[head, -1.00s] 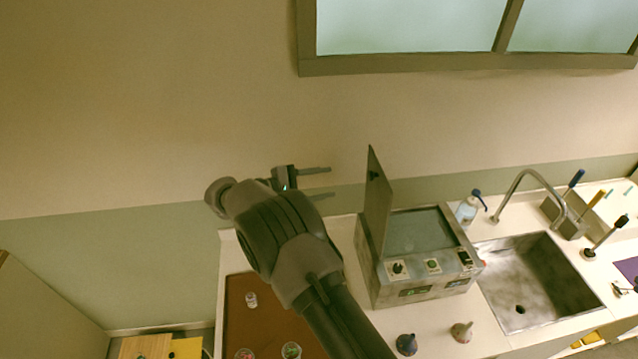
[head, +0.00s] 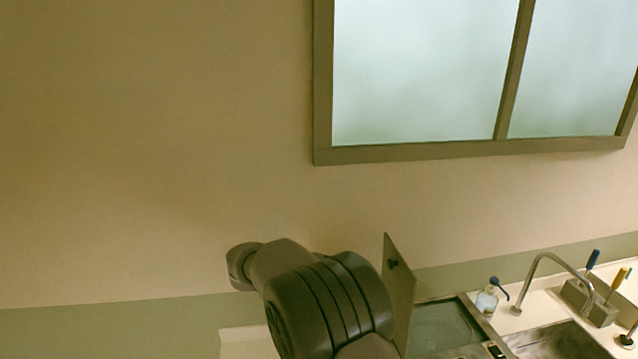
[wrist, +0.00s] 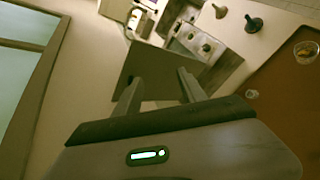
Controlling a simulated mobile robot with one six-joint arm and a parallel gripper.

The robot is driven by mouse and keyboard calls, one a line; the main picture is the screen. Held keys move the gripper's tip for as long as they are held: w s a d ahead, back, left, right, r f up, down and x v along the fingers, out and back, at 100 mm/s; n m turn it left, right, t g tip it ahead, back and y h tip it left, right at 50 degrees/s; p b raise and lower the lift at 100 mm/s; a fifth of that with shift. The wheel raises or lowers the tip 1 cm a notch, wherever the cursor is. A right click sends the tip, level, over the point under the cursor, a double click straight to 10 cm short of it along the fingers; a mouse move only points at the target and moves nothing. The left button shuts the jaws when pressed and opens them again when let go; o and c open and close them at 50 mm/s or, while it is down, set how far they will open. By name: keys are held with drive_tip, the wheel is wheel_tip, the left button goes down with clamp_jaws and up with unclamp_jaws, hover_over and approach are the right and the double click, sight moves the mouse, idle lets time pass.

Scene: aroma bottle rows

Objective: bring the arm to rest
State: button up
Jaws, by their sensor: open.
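My gripper (wrist: 157,88) shows in the wrist view with its two fingers spread apart and nothing between them. Behind the fingers is the raised lid (wrist: 150,62) of a metal box machine. In the head view my arm covers the lower middle, and the gripper itself is hidden behind it. The raised lid (head: 398,290) stands just right of my arm there, and I cannot tell the gap between them.
The metal machine (head: 440,325) stands on the counter, with a soap bottle (head: 487,300), faucet (head: 545,262) and sink (head: 560,343) to its right. A brown tray (wrist: 285,90) holding a small cup (wrist: 305,52) lies right in the wrist view. Wall space above is clear.

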drive_tip(key=s+d+f+m+g+y+b, duration=0.1)
drive_tip(key=s+d+f+m+y+b, duration=0.25)
drive_tip(key=s+b, duration=0.2)
drive_tip(key=s+d+f+m+g+y+b, duration=0.1)
drive_tip(key=s+d+f+m+y+b, duration=0.1)
drive_tip(key=s+d+f+b, duration=0.3)
drive_tip(key=s+a+f+m+t+y+b, duration=0.2)
drive_tip(key=s+f+m+y+b, duration=0.2)
drive_tip(key=s+f+b, duration=0.3)
drive_tip(key=s+a+f+m+t+y+b, duration=0.2)
drive_tip(key=s+a+f+m+y+b, duration=0.1)
drive_tip(key=s+f+b, duration=0.5)
drive_tip(key=s+m+y+b, duration=0.1)
drive_tip(key=s+m+b, duration=0.1)
drive_tip(key=s, duration=0.5)
drive_tip(key=shift+m+b, duration=0.35)
drive_tip(key=shift+b, duration=0.15)
drive_tip(key=shift+f, duration=0.15)
